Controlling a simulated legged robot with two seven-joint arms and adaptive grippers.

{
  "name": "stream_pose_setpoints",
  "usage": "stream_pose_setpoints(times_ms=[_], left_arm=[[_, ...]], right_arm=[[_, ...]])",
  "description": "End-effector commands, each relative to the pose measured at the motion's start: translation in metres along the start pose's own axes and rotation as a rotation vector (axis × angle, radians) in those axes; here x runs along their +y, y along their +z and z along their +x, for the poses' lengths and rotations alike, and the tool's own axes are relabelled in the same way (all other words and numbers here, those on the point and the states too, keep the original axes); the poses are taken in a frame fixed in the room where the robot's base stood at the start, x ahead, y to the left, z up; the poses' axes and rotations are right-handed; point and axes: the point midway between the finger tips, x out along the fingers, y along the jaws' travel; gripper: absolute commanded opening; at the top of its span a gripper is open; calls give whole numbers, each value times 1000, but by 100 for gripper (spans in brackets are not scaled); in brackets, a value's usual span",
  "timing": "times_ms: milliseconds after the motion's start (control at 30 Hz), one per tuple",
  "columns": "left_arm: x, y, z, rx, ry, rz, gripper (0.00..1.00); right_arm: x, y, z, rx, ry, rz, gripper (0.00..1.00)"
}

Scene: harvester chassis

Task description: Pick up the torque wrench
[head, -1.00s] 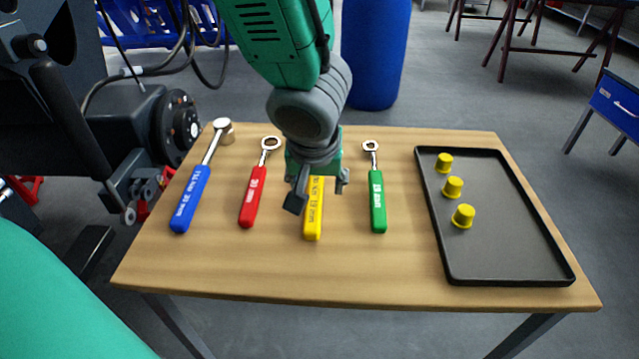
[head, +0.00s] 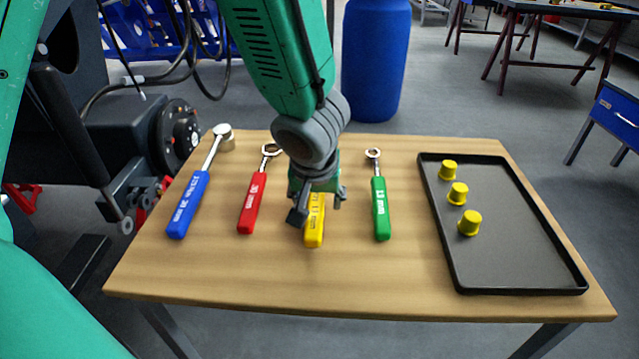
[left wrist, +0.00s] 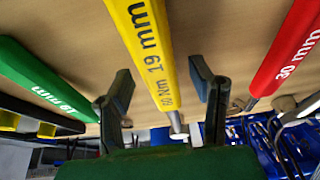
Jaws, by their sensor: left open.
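The torque wrench (head: 314,232) has a yellow handle and lies on the table between a red and a green wrench. The left wrist view shows its yellow handle (left wrist: 146,42) marked "60 Nm 19 mm", with a metal shaft beyond. My left gripper (head: 318,209) is open over it and hides its far part in the head view. In the left wrist view the two fingers (left wrist: 163,90) stand apart on either side of the yellow handle, with nothing gripped. I cannot tell how high the fingertips are above the table. My right gripper is not in view.
The red wrench (head: 252,205) and the green wrench (head: 380,210) lie close on either side. A blue-handled ratchet (head: 188,205) lies further left. A black tray (head: 520,275) with yellow caps (head: 469,222) is at right. The table's front strip (head: 350,285) is clear.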

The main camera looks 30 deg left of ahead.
Motion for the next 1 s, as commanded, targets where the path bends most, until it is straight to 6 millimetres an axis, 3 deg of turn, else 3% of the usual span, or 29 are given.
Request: stream_pose_setpoints(times_ms=[800,833,967,1000], left_arm=[[0,2,4,0,0,0,49],[0,2,4,0,0,0,46],[0,2,4,1,0,0,0],[0,2,4,0,0,0,0]], right_arm=[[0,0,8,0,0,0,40],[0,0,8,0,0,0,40],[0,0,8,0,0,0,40],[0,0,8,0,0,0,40]])
